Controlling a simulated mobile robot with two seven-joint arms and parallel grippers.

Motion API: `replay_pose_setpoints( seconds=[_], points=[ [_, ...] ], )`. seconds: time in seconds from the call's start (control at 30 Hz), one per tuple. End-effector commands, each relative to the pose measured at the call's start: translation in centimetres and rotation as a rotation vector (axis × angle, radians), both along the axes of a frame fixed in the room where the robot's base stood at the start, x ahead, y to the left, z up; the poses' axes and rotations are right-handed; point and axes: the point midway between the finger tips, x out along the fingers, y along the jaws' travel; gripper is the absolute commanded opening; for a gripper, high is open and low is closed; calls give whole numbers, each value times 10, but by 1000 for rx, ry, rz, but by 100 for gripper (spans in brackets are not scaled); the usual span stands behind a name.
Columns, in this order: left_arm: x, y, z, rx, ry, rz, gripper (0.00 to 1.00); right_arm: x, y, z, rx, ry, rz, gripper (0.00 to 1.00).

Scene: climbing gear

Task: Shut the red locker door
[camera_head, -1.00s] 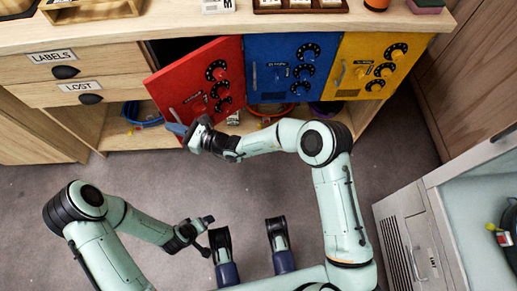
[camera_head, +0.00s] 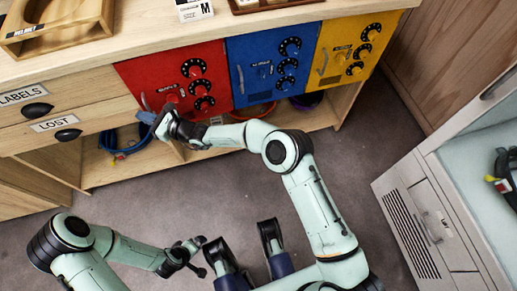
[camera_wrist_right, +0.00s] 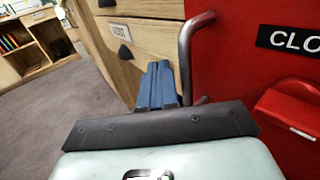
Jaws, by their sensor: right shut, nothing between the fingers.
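The red locker door (camera_head: 172,82) has several black dials and now lies about flush with the cabinet front, in line with the blue door. I see no gap along its top edge. Its lower left corner is partly hidden by my right gripper. My right gripper (camera_head: 148,117) is shut and empty at that corner. In the right wrist view, its blue fingers (camera_wrist_right: 158,86) are together beside the grey metal handle (camera_wrist_right: 186,55) of the red door (camera_wrist_right: 250,75); I cannot tell whether they touch it. My left gripper (camera_head: 203,256) is open and empty, low over the floor.
The blue door (camera_head: 255,88) and yellow door (camera_head: 335,68) are shut to the right. Labelled drawers (camera_head: 50,105) are at the left. An open shelf below holds a blue coiled rope (camera_head: 122,143). A light cabinet (camera_head: 425,215) stands at the right. The floor between is clear.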

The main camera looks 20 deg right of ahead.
Motion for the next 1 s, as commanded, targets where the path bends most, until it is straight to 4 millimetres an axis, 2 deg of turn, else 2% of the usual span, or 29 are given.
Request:
replay_pose_setpoints(
  seconds=[0.3,1.0],
  points=[
    [-9,1,-7,-3,30,2,100,15,2,0,1,1,-50,0],
    [-8,1,-7,-2,29,2,100,16,2,0,0,0,-51,0]
  ],
)
